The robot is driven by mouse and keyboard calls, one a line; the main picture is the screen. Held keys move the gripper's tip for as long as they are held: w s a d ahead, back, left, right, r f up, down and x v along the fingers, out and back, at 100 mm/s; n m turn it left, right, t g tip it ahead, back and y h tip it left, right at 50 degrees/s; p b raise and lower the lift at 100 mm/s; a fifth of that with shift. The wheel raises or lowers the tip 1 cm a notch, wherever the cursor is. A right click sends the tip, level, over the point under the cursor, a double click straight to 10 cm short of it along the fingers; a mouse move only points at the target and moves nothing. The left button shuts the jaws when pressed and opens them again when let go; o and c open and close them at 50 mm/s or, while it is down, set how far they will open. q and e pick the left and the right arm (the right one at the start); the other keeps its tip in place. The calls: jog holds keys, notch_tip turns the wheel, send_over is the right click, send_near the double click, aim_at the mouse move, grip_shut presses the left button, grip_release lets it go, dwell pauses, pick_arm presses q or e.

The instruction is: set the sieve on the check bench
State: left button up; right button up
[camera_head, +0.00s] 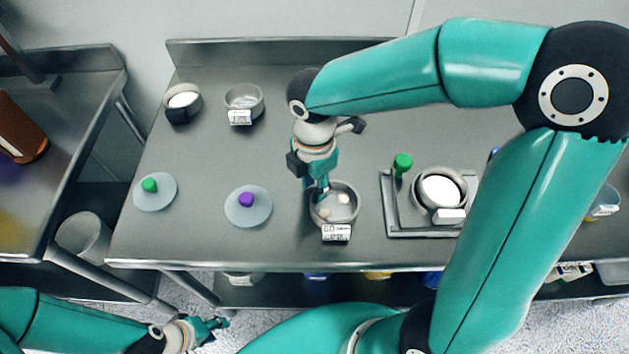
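A round metal pan that looks like the sieve (347,213), with a white label on its front and a few pale lumps inside, is at the middle of the steel bench (290,250). My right gripper (322,193) points down at its left rim, fingertips at or just inside the wall. Whether the fingers are closed on the rim is too small to tell. My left gripper (222,322) is low in front of the bench, empty and apparently open, away from everything. Which surface is the check bench is not marked; another steel bench (75,150) stands at the left.
A tray (390,218) at right holds a pan of white powder (438,191) and a green-topped item (402,164). Two pans (183,98) (244,100) stand at the back left. Discs with green (155,196) and purple (248,212) knobs lie in front. My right arm hides the bench's right part.

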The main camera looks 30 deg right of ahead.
notch_tip(320, 180, up, 12)
jog(key=p, duration=0.1)
jog(key=shift+r, duration=0.15)
dwell(0.5)
jog(key=shift+w, duration=0.1)
